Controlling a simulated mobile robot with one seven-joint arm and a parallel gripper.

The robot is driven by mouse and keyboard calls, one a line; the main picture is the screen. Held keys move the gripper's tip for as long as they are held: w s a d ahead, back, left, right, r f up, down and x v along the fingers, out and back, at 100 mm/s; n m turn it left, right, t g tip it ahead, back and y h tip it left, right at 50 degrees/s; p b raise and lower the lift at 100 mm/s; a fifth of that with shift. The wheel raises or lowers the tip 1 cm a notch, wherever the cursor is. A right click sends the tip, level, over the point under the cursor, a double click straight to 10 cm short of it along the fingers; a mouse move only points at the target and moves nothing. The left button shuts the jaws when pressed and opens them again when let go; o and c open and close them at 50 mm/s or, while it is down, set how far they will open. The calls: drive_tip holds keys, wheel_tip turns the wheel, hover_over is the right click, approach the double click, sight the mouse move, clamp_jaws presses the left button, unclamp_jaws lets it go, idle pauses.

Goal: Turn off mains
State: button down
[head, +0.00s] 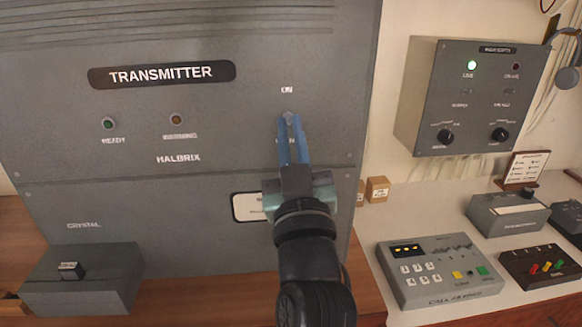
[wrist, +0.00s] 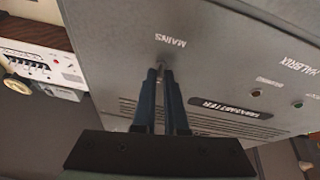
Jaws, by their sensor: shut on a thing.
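The grey transmitter cabinet (head: 130,40) fills the left and middle of the head view. Its small metal mains switch lever (head: 288,116) sits at the right of the panel, under a small label too blurred to read surely. My gripper (head: 290,124) reaches up to it with blue fingers nearly together, shut on the lever. In the wrist view, the lever (wrist: 161,67) shows between the fingertips of my gripper (wrist: 160,74), beside the upside-down word MAINS. The fingers partly hide the lever and the label below it in the head view, so its position is hard to tell.
A green READY lamp (head: 109,123) and a brownish lamp (head: 176,119) are on the cabinet's left. A grey box (head: 82,285) stands below. On the right, a wall unit (head: 470,95) hangs above a desk with a keypad device (head: 440,270) and other boxes.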

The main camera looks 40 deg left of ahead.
drive_tip(key=shift+w+a+f+t+y+b, duration=0.15)
drive_tip(key=shift+f+t+y+b, duration=0.45)
drive_tip(key=shift+b, duration=2.4)
drive_tip(key=shift+s+a+f+t+y+b, duration=0.1)
drive_tip(key=shift+f+t+y+b, duration=0.45)
drive_tip(key=shift+b, duration=2.4)
drive_tip(key=t+y+b, duration=0.1)
drive_tip(key=b, duration=0.3)
drive_tip(key=shift+w+a+r, duration=0.1)
drive_tip(key=shift+w, duration=0.05)
drive_tip(key=shift+r+y+b, duration=0.15)
drive_tip(key=shift+y+b, duration=0.2)
drive_tip(key=shift+b, duration=0.25)
drive_tip(key=c, duration=1)
unclamp_jaws()
drive_tip(key=shift+o, duration=0.2)
